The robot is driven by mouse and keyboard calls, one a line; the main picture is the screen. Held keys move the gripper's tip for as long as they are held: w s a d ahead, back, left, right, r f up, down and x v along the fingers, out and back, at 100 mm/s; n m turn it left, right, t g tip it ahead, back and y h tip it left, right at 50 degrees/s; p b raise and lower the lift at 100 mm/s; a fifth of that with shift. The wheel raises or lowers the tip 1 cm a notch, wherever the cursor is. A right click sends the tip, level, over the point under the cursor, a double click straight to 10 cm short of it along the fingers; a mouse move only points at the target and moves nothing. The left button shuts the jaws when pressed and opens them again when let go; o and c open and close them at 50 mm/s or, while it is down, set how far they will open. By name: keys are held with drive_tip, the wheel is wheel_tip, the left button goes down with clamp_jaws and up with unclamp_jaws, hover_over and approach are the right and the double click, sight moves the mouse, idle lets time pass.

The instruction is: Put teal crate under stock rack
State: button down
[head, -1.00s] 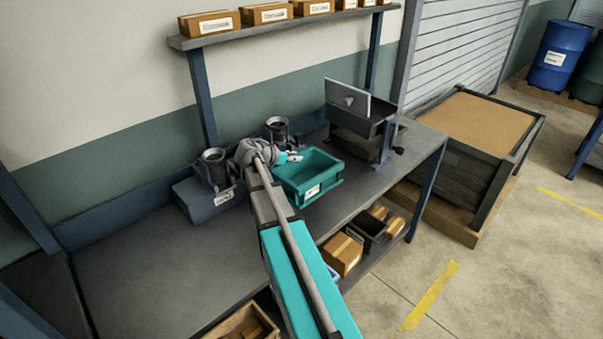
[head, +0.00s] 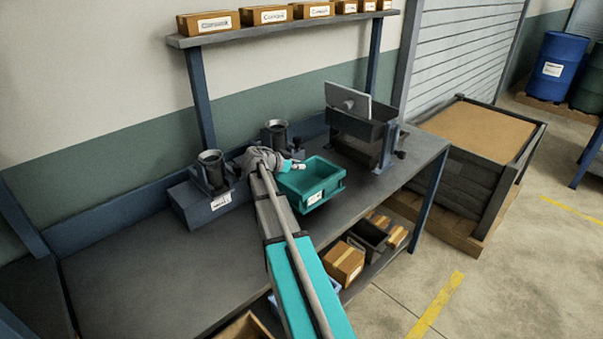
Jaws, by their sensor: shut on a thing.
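The teal crate (head: 318,184) is an open, empty-looking bin with a white label on its front, on or just above the grey bench top; I cannot tell which. My gripper (head: 297,167) is at the crate's left rear rim and is shut on it; the fingertips are small in this view. The stock rack is probably the dark raised frame (head: 361,130) on blue legs, with a tilted grey plate on top. It stands on the bench to the right and behind the crate, with a short gap between them.
Two dark cylindrical fixtures on blue-grey blocks, one at left (head: 211,172) and one behind my gripper (head: 276,136), stand close to my arm. Cardboard boxes line the overhead shelf (head: 290,24). More boxes sit on the lower shelf (head: 343,262). The bench's left part is clear.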

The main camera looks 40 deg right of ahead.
sight(299, 172)
drive_tip(key=shift+f, duration=0.1)
drive_tip(key=shift+w+d+f+b, duration=0.3)
drive_tip(key=shift+f+b, duration=0.25)
drive_tip(key=shift+b, duration=0.1)
drive_tip(key=shift+f+b, duration=1.4)
drive_tip(key=shift+f, duration=0.1)
drive_tip(key=c, duration=0.6)
unclamp_jaws()
drive_tip(key=shift+o, duration=0.2)
drive_tip(key=shift+r, duration=0.25)
drive_tip(key=p+v, duration=0.3)
drive_tip(key=v, duration=0.4)
drive_tip(key=shift+a, duration=0.25)
